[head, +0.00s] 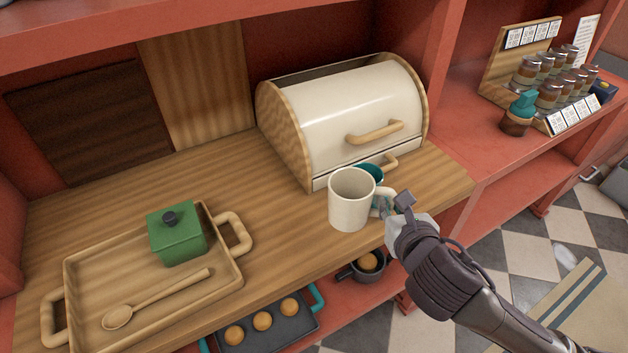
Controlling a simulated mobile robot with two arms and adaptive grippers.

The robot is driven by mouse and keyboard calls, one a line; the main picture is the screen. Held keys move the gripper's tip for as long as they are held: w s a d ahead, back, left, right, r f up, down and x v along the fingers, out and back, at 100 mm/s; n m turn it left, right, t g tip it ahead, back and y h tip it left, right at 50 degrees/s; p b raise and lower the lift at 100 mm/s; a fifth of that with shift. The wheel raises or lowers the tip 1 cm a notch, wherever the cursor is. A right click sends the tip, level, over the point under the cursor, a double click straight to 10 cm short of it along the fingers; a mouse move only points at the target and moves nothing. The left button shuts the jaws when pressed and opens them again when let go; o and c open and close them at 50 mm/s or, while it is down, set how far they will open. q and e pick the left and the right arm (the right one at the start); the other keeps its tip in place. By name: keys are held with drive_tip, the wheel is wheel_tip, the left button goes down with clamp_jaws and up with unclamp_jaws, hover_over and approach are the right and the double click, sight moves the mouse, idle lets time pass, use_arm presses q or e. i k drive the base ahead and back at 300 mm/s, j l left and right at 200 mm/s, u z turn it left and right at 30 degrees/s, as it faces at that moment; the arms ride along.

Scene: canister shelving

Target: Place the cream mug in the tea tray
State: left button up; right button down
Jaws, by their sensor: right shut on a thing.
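The cream mug (350,203) is upright at the front of the wooden counter, in front of the bread box. I cannot tell whether its base touches the counter. My right gripper (388,204) is shut on the mug's handle side, to the right of it; the fingers are partly hidden. The tea tray (82,272) is a wooden tray with two handles at the left of the counter. It holds a green lidded box (177,236) and a wooden spoon (155,299), with bare room at its left. My left gripper is not in view.
A cream bread box (345,110) stands behind the mug, with a teal cup (372,171) between them. The counter (285,235) is clear between tray and mug. A spice rack (550,75) stands at right.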

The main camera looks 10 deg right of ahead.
sight(124, 277)
drive_tip(key=u, duration=1.8)
drive_tip(key=k+j+u, duration=0.1)
drive_tip(key=k+u, duration=0.2)
drive_tip(key=k+j+u, duration=0.25)
drive_tip(key=l, duration=0.1)
